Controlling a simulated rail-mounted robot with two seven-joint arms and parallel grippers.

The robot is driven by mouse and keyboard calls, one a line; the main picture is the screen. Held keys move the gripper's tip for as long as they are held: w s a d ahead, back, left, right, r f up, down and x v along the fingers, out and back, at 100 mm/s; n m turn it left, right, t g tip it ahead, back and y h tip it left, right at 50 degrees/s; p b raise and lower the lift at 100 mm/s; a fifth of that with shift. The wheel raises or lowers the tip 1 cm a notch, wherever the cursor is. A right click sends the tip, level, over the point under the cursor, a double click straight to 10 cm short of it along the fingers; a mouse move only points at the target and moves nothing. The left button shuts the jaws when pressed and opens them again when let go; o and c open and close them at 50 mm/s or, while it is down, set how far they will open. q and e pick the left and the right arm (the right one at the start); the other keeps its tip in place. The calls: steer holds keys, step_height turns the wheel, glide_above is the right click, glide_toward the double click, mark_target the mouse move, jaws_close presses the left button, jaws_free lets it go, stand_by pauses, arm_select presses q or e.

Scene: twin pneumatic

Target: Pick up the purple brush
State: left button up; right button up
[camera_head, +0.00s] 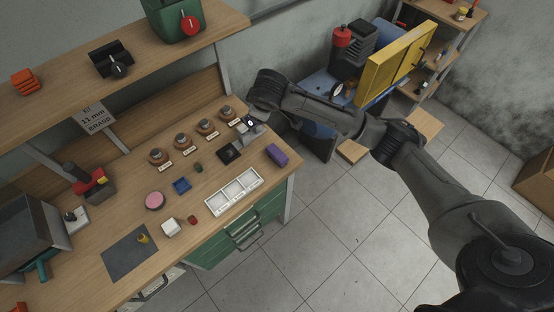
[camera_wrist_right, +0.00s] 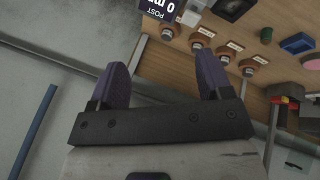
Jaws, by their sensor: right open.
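The brush is not visible in that view. In the head view the right fingers cannot be made out. My left gripper is in neither view.
A grey gauge (camera_head: 250,130) and black square plate (camera_head: 230,152) stand left of the brush. A white compartment tray (camera_head: 234,192) lies in front. Several round brown-based parts (camera_head: 205,126) line the back. Blue tray (camera_head: 182,185) and pink disc (camera_head: 155,200) lie farther left.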

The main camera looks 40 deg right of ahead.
mark_target(277, 152)
steer(key=s+f+m+g, duration=0.1)
steer(key=f, duration=0.4)
steer(key=s+d+f+m+g+y, duration=0.1)
steer(key=f+m+g, duration=0.1)
steer(key=f, duration=0.4)
steer(key=s+f+m+g+y, duration=0.1)
steer(key=s+f+m+g, duration=0.1)
steer(key=f, duration=0.4)
steer(key=shift+d+b, duration=0.4)
steer(key=shift+f, duration=0.6)
steer(key=shift+s+f+b, duration=0.15)
steer(key=shift+f+b, duration=0.15)
steer(key=shift+f, duration=2.15)
steer(key=shift+c, duration=0.2)
